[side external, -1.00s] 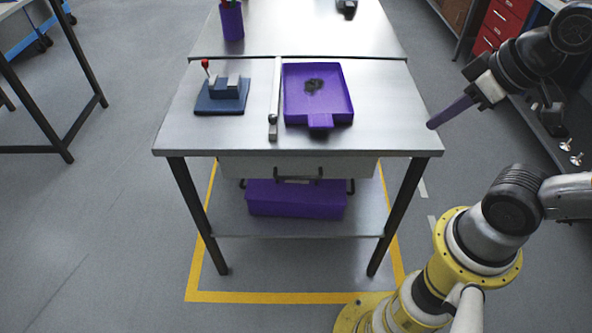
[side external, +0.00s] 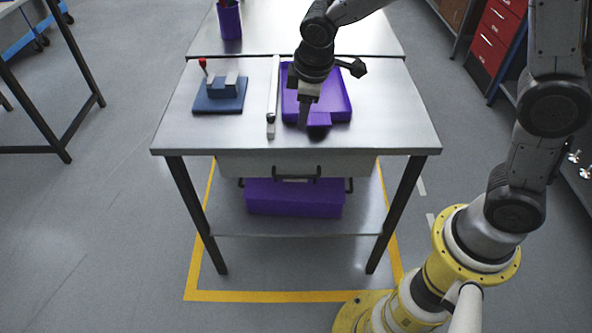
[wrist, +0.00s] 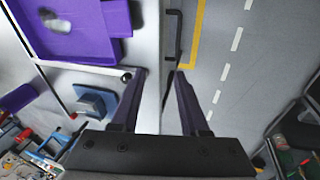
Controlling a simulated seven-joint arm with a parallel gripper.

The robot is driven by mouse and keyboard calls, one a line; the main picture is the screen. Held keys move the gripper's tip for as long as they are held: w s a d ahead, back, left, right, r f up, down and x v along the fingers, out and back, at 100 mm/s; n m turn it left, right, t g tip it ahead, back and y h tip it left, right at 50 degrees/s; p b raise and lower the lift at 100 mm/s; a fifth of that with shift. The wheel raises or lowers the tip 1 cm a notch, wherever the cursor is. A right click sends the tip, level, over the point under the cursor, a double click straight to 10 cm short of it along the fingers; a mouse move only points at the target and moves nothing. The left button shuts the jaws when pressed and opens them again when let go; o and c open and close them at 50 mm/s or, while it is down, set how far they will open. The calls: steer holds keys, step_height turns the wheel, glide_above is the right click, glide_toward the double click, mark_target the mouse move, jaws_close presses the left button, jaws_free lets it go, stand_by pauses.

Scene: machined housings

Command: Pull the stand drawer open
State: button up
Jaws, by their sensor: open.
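The stand (side external: 180,135) is a metal-topped table with dark legs. Its drawer (side external: 240,165) has a pale front under the table's front edge and looks shut. The drawer's dark bar handle (side external: 290,173) faces the front; it also shows in the wrist view (wrist: 173,35), beyond my fingertips. My gripper (side external: 304,122) points down over the front of the tabletop, above and behind the handle. In the wrist view my gripper (wrist: 160,75) has its two dark fingers apart with nothing between them. The handle is not between the fingers.
A purple tray (side external: 338,95) lies under my wrist, partly hidden. A steel bar (side external: 272,100) and a blue fixture with a red-knobbed lever (side external: 220,95) are to its left. A purple box (side external: 295,200) sits on the lower shelf. Floor in front (side external: 290,265) is clear.

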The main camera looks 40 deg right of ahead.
steer(key=g, duration=0.1)
glide_toward(296, 176)
steer(key=shift+n, duration=0.4)
steer(key=x, duration=0.7)
steer(key=shift+w+f, duration=0.1)
steer(key=shift+f, duration=0.25)
steer(key=shift+c, duration=0.2)
jaws_close()
steer(key=shift+r, duration=0.1)
stand_by(0.5)
